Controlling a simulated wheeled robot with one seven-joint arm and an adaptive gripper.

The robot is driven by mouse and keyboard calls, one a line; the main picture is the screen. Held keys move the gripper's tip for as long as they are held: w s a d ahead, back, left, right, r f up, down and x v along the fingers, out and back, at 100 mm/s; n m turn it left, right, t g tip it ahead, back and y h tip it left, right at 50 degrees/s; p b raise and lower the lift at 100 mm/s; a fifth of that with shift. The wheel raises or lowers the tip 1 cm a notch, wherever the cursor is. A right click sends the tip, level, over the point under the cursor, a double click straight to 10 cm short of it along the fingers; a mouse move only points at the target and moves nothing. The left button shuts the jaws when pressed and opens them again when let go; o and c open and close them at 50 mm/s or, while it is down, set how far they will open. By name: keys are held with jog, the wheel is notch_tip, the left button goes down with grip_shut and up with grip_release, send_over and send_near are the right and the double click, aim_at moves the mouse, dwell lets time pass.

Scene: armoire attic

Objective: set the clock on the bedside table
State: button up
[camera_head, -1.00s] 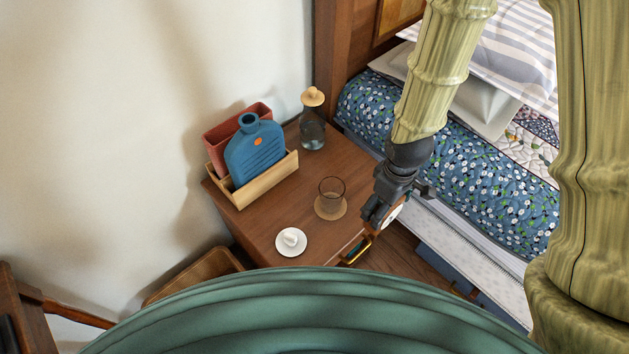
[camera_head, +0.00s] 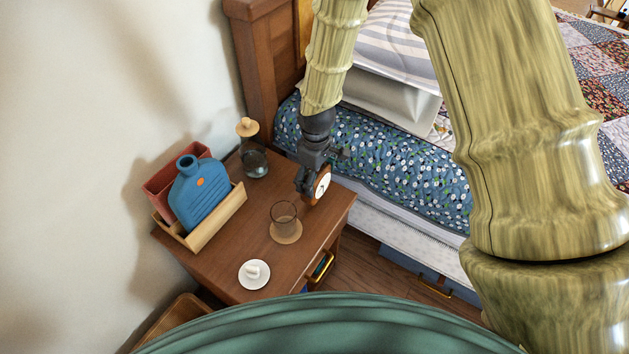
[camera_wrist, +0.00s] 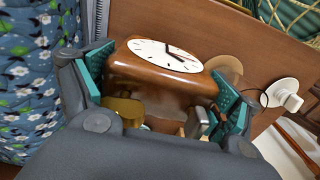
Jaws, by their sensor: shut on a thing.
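The clock (camera_head: 322,186) has a brown wooden case and a white round face with dark hands. It also fills the middle of the wrist view (camera_wrist: 162,82). My gripper (camera_head: 309,186) is shut on the clock, with a green-padded finger on each side of the case in the wrist view (camera_wrist: 160,95). The bedside table (camera_head: 215,263) is brown wood, beside the bed. The clock is at the table's right part, near the bed-side edge. I cannot tell whether its base touches the top.
On the table are a glass on a round coaster (camera_head: 286,238), a white dish (camera_head: 254,275) with small white items, a stoppered carafe (camera_head: 254,160), and a wooden holder (camera_head: 215,222) with a blue bottle (camera_head: 196,190). The bed (camera_head: 400,160) stands close on the right.

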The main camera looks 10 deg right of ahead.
jog(key=shift+w+a, duration=0.1)
jog(key=shift+w, duration=0.35)
jog(key=shift+f, duration=1.8)
jog(key=shift+f, duration=0.15)
jog(key=o, duration=1.2)
jog(key=shift+o, duration=0.2)
notch_tip(320, 180, up, 12)
jog(key=shift+r, duration=0.15)
